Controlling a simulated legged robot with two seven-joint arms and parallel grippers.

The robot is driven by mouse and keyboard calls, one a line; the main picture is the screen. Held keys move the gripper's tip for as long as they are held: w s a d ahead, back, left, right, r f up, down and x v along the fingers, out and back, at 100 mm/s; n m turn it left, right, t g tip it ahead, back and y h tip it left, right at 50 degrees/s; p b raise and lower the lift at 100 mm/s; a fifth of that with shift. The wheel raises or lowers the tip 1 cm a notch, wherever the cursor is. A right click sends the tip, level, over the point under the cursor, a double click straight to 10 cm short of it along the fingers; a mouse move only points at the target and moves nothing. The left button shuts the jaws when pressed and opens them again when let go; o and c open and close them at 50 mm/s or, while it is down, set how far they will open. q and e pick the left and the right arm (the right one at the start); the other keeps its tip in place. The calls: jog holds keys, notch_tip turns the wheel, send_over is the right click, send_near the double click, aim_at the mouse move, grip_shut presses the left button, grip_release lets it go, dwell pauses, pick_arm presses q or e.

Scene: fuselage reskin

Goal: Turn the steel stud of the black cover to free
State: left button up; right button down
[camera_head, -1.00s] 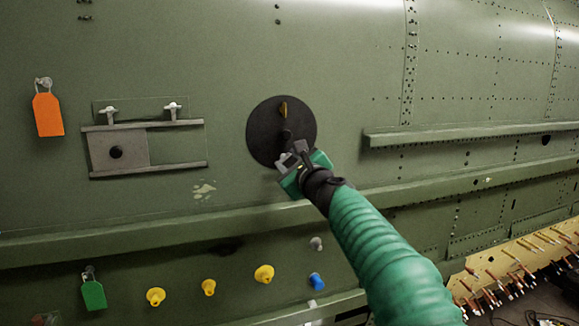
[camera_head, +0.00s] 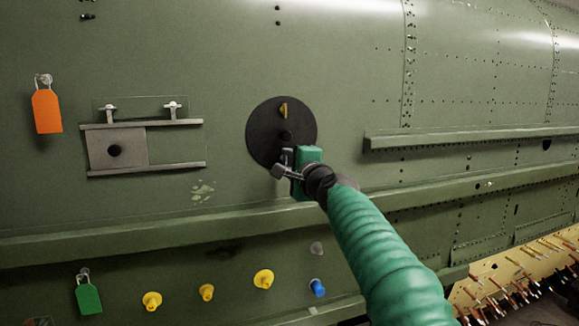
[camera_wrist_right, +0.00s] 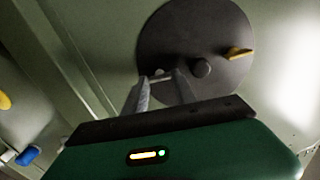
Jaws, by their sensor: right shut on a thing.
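The round black cover (camera_head: 262,128) lies on the green fuselage skin, with a yellow tab (camera_head: 283,111) near its top and a dark knob (camera_head: 286,136) at its middle. My right gripper (camera_head: 282,164) is at the cover's lower edge. In the right wrist view the two grey fingers (camera_wrist_right: 161,80) reach the rim of the black cover (camera_wrist_right: 200,35) and close around the small pale steel stud (camera_wrist_right: 159,73). The fingers hide most of the stud, and its turn angle cannot be read. My left gripper is out of view.
A slotted bracket plate (camera_head: 118,148) is left of the cover. An orange tag (camera_head: 46,111) and a green tag (camera_head: 88,298) hang at the left. Ledges (camera_head: 150,230) run below the cover. Yellow plugs (camera_head: 264,278) and a blue plug (camera_head: 317,288) sit lower.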

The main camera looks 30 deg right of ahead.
jog(key=shift+f+n, duration=0.2)
jog(key=shift+n, duration=0.3)
jog(key=c, duration=1.2)
grip_release()
jog(key=shift+w, duration=0.1)
jog(key=shift+o, duration=1)
jog(key=shift+w, duration=0.2)
jog(key=shift+s+b, duration=0.3)
jog(key=shift+s, duration=0.1)
jog(key=b+v, duration=0.4)
jog(key=v, duration=1.2)
jog(key=shift+a, duration=0.2)
